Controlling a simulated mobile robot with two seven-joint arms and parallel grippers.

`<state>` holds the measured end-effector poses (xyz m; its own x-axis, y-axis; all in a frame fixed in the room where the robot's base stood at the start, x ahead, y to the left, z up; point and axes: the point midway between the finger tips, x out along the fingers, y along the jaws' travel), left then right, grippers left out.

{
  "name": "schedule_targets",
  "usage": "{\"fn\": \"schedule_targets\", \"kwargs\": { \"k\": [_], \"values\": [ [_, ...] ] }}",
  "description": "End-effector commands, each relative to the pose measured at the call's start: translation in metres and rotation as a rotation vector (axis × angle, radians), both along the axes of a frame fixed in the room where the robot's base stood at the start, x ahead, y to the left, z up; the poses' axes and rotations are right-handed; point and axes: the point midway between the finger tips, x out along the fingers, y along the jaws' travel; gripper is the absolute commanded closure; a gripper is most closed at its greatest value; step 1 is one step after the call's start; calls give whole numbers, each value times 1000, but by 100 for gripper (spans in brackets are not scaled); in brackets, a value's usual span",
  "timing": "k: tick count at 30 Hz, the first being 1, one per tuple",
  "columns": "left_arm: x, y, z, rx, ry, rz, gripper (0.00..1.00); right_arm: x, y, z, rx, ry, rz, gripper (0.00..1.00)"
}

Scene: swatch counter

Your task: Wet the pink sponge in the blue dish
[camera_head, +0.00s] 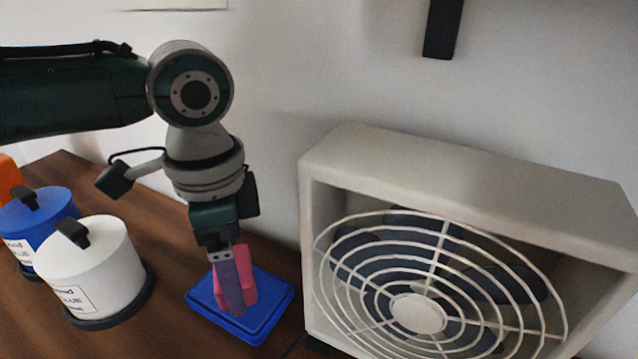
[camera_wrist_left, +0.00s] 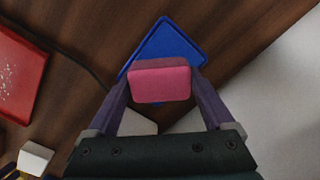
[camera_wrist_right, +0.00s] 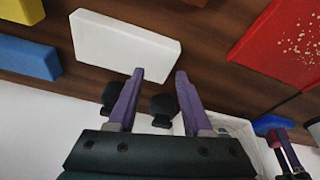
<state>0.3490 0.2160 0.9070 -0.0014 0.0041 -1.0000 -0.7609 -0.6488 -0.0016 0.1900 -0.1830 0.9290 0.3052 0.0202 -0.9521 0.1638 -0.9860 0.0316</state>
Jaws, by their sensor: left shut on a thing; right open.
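My left gripper (camera_head: 234,296) points down over the blue dish (camera_head: 273,298) and is shut on the pink sponge (camera_head: 248,278). In the left wrist view the sponge (camera_wrist_left: 160,82) sits between both fingertips, with the dish (camera_wrist_left: 165,42) behind it. One finger hides part of the sponge in the head view. I cannot tell whether the sponge touches the dish, or whether there is water in it. My right gripper (camera_wrist_right: 160,74) is open and empty in its wrist view, close to a white block (camera_wrist_right: 122,42). It is outside the head view.
A fan in a pale box (camera_head: 470,180) stands close to the right of the dish. A white lidded pot (camera_head: 95,262) and a blue one (camera_head: 45,215) stand to the left.

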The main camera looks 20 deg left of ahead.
Motion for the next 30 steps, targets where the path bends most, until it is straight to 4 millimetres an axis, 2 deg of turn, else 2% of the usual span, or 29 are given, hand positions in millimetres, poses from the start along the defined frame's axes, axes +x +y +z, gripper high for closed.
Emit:
{"fn": "schedule_targets", "kwargs": {
  "k": [1, 21, 30],
  "values": [
    [0, 0, 10, -1, -1, 0, 58, 0, 0, 10, 0, 0, 0, 50],
    [1, -1, 60, -2, -1, 0, 58, 0, -1, 70, -5, -1, 4, 50],
    [1, -1, 62, -2, -1, 0, 58, 0, -1, 73, -5, -1, 4, 50]
  ]
}}
